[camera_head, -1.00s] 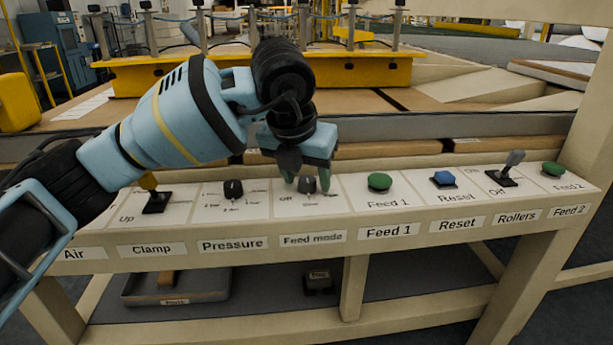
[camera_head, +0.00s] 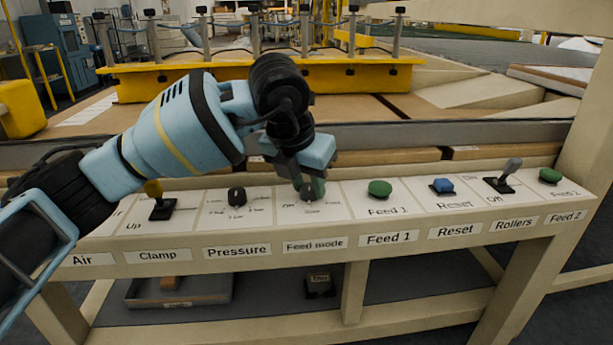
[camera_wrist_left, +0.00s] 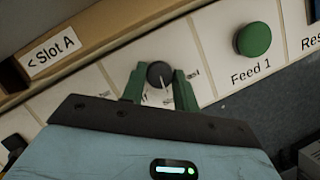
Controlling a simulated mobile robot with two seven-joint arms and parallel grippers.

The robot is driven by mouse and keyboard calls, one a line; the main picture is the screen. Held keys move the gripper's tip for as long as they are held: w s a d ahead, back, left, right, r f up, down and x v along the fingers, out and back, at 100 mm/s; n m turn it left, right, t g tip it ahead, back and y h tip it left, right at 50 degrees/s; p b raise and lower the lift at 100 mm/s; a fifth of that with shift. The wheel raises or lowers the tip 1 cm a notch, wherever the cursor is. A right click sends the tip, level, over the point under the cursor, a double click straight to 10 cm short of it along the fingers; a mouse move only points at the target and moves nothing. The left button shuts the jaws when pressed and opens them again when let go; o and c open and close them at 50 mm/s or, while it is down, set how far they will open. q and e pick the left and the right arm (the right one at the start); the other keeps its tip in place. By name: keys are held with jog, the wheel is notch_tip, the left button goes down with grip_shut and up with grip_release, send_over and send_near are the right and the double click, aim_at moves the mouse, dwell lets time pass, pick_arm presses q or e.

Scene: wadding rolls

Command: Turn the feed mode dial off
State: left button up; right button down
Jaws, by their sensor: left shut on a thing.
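The feed mode dial (camera_head: 308,196) is a small dark knob on a white panel, above the "Feed mode" label (camera_head: 314,245). My left gripper (camera_head: 311,187) comes down on it from above and partly covers it in the head view. In the left wrist view, the dial (camera_wrist_left: 158,74) sits between the two green fingers (camera_wrist_left: 159,85), which are shut on it. A thin pale pointer line shows on its face. The panel print around the dial is partly hidden by the fingers, so its exact setting is hard to read. My right gripper is not in view.
The pressure dial (camera_head: 237,196) and the clamp lever (camera_head: 161,207) stand left of the feed mode dial. The green Feed 1 button (camera_head: 380,189), blue Reset button (camera_head: 443,186) and rollers lever (camera_head: 505,176) stand to its right. A cardboard edge runs behind the console.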

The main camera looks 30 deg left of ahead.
pick_arm(q)
jog(key=m+p, duration=0.1)
jog(key=m+h+p, duration=0.1)
jog(key=shift+a+r+m, duration=0.15)
jog(key=shift+r+m, duration=0.05)
jog(key=shift+m, duration=0.1)
jog(key=m+h+p, duration=0.1)
jog(key=m+p, duration=0.1)
jog(key=shift+m+g, duration=0.3)
jog(key=shift+g, duration=0.1)
jog(key=shift+m+h+p, duration=0.3)
jog(key=shift+m+p, duration=0.5)
jog(key=shift+p, duration=0.05)
jog(key=shift+w+a+m+g+h+p, duration=0.1)
jog(key=shift+m+g+h+p, duration=0.2)
jog(key=shift+m+p, duration=0.6)
jog(key=shift+f+m, duration=0.15)
jog(key=shift+m, duration=0.65)
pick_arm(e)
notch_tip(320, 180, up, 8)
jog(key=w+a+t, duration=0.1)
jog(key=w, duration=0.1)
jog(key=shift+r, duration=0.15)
pick_arm(q)
jog(key=shift+g, duration=0.3)
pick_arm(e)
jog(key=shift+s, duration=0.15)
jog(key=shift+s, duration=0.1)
pick_arm(q)
jog(key=o, duration=1)
